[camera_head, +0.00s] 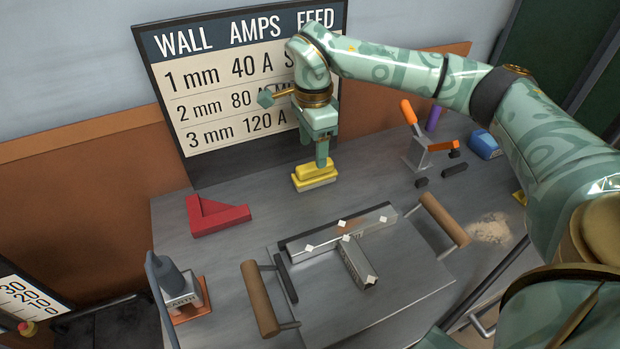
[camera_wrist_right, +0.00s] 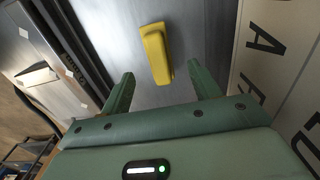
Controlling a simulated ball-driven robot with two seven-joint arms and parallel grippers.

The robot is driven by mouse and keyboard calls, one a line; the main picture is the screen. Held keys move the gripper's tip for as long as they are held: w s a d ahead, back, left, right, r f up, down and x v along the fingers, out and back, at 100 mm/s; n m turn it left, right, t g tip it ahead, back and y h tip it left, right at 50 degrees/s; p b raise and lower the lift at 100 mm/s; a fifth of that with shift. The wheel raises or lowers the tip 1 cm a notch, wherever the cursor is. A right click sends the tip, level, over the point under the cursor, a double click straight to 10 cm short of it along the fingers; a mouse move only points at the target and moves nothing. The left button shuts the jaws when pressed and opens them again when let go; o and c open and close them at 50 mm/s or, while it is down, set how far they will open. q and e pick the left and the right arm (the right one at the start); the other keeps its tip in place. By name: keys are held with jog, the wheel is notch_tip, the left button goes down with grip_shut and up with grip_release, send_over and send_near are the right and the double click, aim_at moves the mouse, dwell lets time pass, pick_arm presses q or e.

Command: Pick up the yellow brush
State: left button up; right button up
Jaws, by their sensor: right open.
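The yellow brush (camera_head: 314,175) lies on the grey metal table near the foot of the wall chart, a yellow block with a paler strip along its lower side. My right gripper (camera_head: 322,163) is above it, pointing down, and its fingertips overlap the brush's top edge in the head view. In the right wrist view the brush (camera_wrist_right: 157,53) lies beyond the two fingertips, roughly between their lines. The right gripper (camera_wrist_right: 165,86) is open with nothing between its fingers. My left gripper is not seen in either view.
A red angle piece (camera_head: 217,215) lies left of the brush. The chart board (camera_head: 240,145) stands close behind. In front are steel bars (camera_head: 345,238) on a plate with wooden handles (camera_head: 260,298). An orange-handled clamp (camera_head: 420,145) and a blue object (camera_head: 484,144) are at right.

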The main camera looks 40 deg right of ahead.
aim_at(315, 170)
notch_tip(315, 170, down, 2)
jog(key=shift+f+b, duration=0.5)
notch_tip(315, 170, down, 4)
jog(key=b, duration=0.3)
jog(key=shift+s+d+f, duration=0.15)
jog(key=shift+f, duration=0.25)
jog(key=shift+r, duration=0.15)
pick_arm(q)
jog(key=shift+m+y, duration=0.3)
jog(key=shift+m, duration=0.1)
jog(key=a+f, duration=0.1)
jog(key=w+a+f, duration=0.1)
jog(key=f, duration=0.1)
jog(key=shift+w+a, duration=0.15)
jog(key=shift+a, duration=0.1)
pick_arm(e)
jog(key=c, duration=1.1)
